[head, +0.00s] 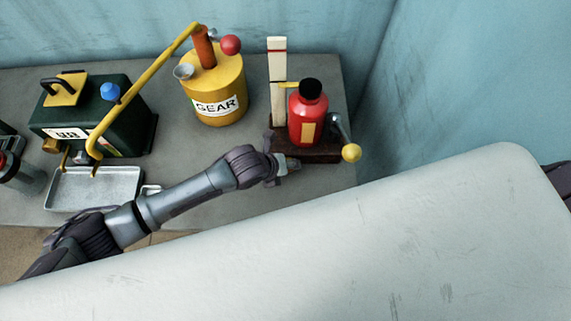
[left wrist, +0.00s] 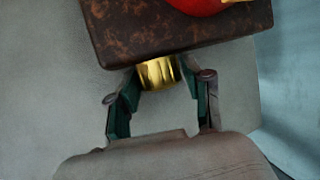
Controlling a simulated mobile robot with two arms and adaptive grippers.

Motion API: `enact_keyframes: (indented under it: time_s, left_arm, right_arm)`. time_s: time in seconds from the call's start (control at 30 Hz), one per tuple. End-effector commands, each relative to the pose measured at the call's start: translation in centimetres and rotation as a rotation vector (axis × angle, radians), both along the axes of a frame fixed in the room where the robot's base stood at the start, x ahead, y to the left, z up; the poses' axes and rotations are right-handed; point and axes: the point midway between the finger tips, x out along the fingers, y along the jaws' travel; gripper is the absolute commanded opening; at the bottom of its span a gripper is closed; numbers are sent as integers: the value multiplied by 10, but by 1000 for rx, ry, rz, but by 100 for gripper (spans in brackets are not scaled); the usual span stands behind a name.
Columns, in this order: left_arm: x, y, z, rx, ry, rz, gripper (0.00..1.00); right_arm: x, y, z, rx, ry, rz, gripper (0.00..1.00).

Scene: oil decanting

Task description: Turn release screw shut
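The release screw (left wrist: 158,73) is a short brass cylinder sticking out from the edge of a dark brown base (left wrist: 130,35) in the left wrist view. The two green fingers of my left gripper (left wrist: 160,85) converge on both sides of it, with no clear gap at the tips. In the head view my left gripper (head: 287,168) is at the front edge of the base, and the screw is hidden there. A red bottle-shaped body (head: 308,120) with a black cap stands on the base. My right gripper is not in view.
A lever with a yellow ball (head: 351,153) stands right of the red body, and an upright cream scale (head: 277,80) behind it. Left are a yellow GEAR can (head: 213,85), a green box (head: 125,130) with a yellow pipe, and a metal tray (head: 92,188). A pale surface fills the foreground.

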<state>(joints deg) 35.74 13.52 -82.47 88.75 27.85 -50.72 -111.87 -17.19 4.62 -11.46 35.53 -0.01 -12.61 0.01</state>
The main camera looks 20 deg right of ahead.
Motion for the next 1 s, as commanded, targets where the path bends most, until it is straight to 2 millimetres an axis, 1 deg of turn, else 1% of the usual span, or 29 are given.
enact_keyframes:
  time_s: [0.03,0.07,0.1,0.37,0.47,0.57,0.9,1.0]
  left_arm:
    - [0,0,0,0,0,0,63]
    - [0,0,0,0,0,0,68]
    - [0,0,0,0,0,0,70]
    - [0,0,0,0,1,0,70]
    - [-1,2,4,-1,0,-1,70]
    - [-3,8,14,0,-1,0,70]
    - [-22,42,73,-1,-2,-2,70]
    - [-26,50,87,0,-2,0,70]
  right_arm:
    - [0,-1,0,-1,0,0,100]
    - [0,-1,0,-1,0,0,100]
    - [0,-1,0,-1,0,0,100]
    - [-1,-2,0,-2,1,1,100]
    - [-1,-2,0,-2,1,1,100]
    - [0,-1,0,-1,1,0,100]
    - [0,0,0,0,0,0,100]
    - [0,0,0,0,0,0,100]
